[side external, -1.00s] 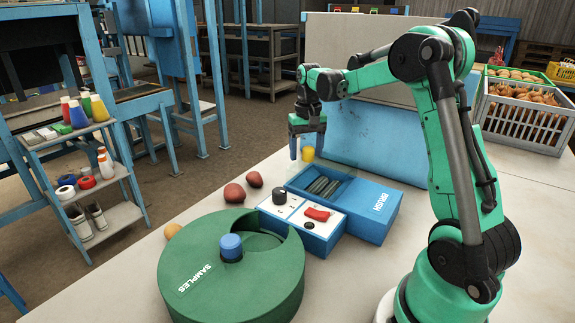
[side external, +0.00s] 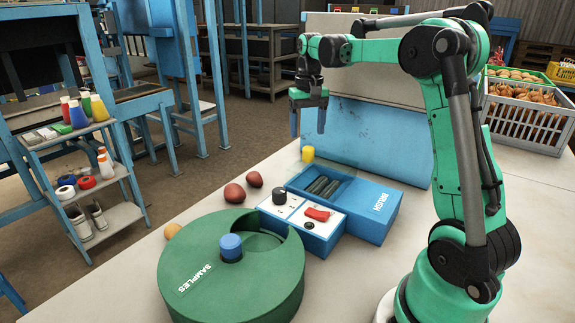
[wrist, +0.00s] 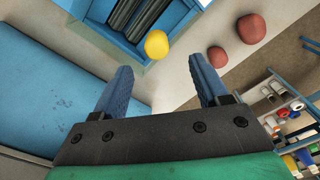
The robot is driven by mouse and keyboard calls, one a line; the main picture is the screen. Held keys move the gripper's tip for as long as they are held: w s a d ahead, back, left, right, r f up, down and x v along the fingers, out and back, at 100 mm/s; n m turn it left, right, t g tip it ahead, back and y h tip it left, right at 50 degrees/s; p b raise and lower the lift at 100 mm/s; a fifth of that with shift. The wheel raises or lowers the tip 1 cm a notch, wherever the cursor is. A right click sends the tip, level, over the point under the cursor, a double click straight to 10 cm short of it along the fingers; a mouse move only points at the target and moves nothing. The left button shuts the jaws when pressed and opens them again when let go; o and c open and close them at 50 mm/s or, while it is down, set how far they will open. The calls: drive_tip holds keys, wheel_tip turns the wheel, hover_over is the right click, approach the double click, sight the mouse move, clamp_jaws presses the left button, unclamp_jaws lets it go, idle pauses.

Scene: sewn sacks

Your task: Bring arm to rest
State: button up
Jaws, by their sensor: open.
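My gripper (side external: 308,121) is open and empty, held in the air above the far edge of the table in the side view. In the wrist view its two blue fingers (wrist: 163,86) are spread wide with nothing between them. Below it, a small yellow object (side external: 308,154) stands on the table near the far corner of the blue BRUSH box (side external: 374,205). The yellow object also shows in the wrist view (wrist: 156,44), beyond the fingers and apart from them.
A green SAMPLES drum (side external: 205,280) with a blue knob stands at the front. Two reddish potatoes (side external: 235,193) lie left of the box. A blue panel (side external: 385,135) stands behind it. A grey crate of onions (side external: 520,112) is at the back right. Air around my gripper is clear.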

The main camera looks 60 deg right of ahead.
drive_tip(key=s+a+f+n+t, duration=0.1)
drive_tip(key=s+a+n+t, duration=0.2)
drive_tip(key=a, duration=0.7)
drive_tip(key=s+a+f+n+t, duration=0.1)
drive_tip(key=s+a+n+t, duration=0.3)
drive_tip(key=a, duration=0.7)
drive_tip(key=shift+s+a+f+n, duration=0.15)
drive_tip(key=shift+a+f+n, duration=0.05)
drive_tip(key=shift+f+n, duration=0.1)
